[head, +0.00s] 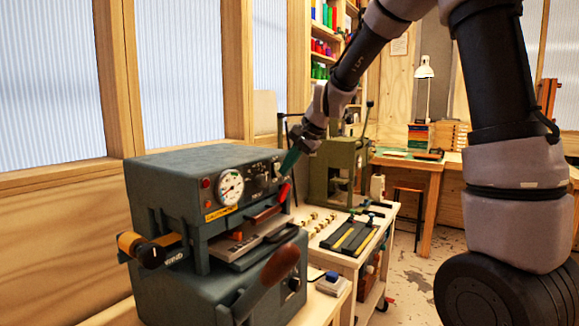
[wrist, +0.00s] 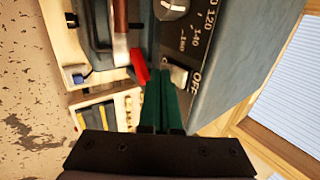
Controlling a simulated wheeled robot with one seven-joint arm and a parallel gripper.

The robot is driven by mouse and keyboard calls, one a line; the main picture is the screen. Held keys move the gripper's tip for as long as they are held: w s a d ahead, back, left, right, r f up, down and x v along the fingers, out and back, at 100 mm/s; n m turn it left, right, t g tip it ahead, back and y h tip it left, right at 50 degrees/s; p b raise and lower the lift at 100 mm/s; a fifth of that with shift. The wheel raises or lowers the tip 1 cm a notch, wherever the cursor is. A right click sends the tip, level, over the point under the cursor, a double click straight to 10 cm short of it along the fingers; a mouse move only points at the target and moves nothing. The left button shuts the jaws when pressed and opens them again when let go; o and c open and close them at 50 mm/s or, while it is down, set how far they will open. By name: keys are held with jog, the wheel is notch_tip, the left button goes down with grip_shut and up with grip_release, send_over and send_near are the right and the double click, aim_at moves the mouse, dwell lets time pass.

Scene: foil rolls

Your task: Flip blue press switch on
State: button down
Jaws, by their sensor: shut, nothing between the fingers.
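The blue-grey press (head: 205,162) stands at the left in the head view, with a gauge, a knob and a control panel on its front. In the wrist view a pale metal switch (wrist: 179,75) sits on the press panel beside the printed word OFF. My gripper (head: 288,165) has its green fingers together and empty, with the tips at the right end of the panel. In the wrist view the gripper tips (wrist: 161,74) are right beside the switch; I cannot tell whether they touch it. The fingers partly cover the panel around the switch.
A red tip (head: 284,192) sticks out just below my gripper. The press has a brown-handled lever (head: 281,264) in front. A cart (head: 346,262) with small parts and a tray stands right of it, with a green machine (head: 340,165) behind. Floor (head: 412,262) is open further right.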

jog(key=shift+w+a+f, duration=0.15)
jog(key=shift+a+f, duration=0.05)
jog(key=shift+r, duration=0.15)
jog(key=shift+r, duration=0.7)
